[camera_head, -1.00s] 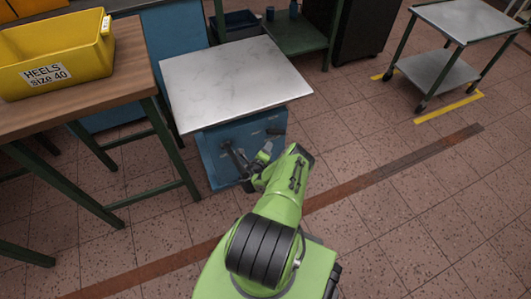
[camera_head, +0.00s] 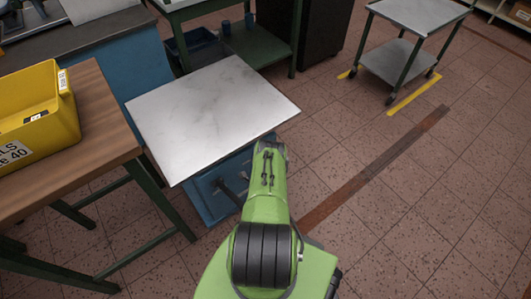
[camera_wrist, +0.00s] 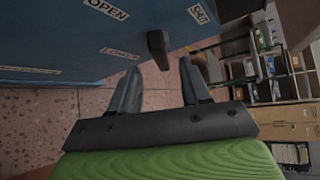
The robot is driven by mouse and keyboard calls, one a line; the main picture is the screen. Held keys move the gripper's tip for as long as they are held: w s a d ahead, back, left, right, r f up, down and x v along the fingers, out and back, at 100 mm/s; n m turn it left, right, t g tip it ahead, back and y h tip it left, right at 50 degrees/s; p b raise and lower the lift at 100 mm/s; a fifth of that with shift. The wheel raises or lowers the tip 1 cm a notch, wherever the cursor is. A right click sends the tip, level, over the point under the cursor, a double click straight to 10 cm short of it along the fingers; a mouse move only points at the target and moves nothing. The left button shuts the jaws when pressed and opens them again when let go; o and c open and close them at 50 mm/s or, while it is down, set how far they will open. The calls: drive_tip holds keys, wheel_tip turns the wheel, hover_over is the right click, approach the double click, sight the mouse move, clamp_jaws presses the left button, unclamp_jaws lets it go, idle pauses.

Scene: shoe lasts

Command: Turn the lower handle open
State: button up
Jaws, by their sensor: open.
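In the wrist view, a dark handle (camera_wrist: 158,46) sticks out from a blue panel (camera_wrist: 60,45). Labels reading OPEN (camera_wrist: 106,8) and SHUT (camera_wrist: 198,14) lie on either side of it. My gripper (camera_wrist: 159,68) is open, with one grey finger to each side of the handle's free end. I cannot tell whether they touch it or whether this is the lower handle. In the head view, the blue cabinet (camera_head: 212,203) stands under a pale metal top, with a dark handle (camera_head: 228,190) on its front. My arm and the top hide my gripper there.
The pale metal top (camera_head: 215,110) overhangs the cabinet front. A wooden table (camera_head: 95,125) with a yellow bin (camera_head: 45,110) stands close at the left. A wheeled trolley (camera_head: 410,50) is at the back right. Tiled floor (camera_head: 400,210) is clear on the right.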

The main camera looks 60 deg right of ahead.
drive_tip(key=b+x, duration=0.3)
drive_tip(key=x, duration=0.3)
drive_tip(key=shift+f, duration=0.2)
drive_tip(key=shift+w+d, duration=0.15)
drive_tip(key=shift+d, duration=0.3)
